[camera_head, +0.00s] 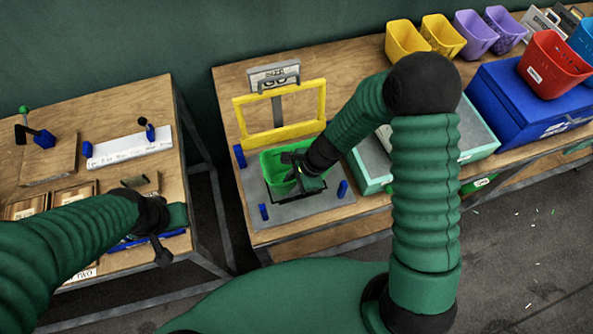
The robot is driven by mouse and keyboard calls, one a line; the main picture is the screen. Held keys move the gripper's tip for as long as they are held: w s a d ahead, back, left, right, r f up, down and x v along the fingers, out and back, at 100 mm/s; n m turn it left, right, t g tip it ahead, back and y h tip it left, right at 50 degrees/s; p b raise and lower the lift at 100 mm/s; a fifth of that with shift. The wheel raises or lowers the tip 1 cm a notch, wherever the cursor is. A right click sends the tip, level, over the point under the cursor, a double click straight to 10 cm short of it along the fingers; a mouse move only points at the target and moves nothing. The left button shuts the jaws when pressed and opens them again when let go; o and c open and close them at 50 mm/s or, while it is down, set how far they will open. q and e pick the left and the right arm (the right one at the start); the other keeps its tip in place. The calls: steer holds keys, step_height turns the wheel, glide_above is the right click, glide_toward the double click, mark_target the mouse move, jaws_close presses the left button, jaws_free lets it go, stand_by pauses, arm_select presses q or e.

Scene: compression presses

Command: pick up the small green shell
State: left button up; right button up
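A bright green tray-like piece (270,165) sits on the grey plate (318,203) of the press on the middle table. It may be the green shell, but I cannot tell for sure. My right gripper (299,183) reaches down into or just over it and hides part of it. Whether its fingers are apart or touch anything is too small and dark to tell. My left gripper (158,240) is over the front right corner of the left table, near a blue object. Its fingers are not clear either.
A raised yellow frame (280,133) stands behind the green piece, and small blue blocks (342,189) stand around the plate. Yellow and purple bins, a red bin (553,68) and a blue box (505,95) fill the right. A gap separates the two tables.

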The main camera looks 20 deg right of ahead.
steer(key=shift+a+f, duration=0.1)
steer(key=shift+f, duration=0.1)
steer(key=shift+a+r, duration=0.1)
steer(key=shift+s, duration=0.1)
steer(key=shift+f, duration=0.25)
jaws_close()
stand_by(1.5)
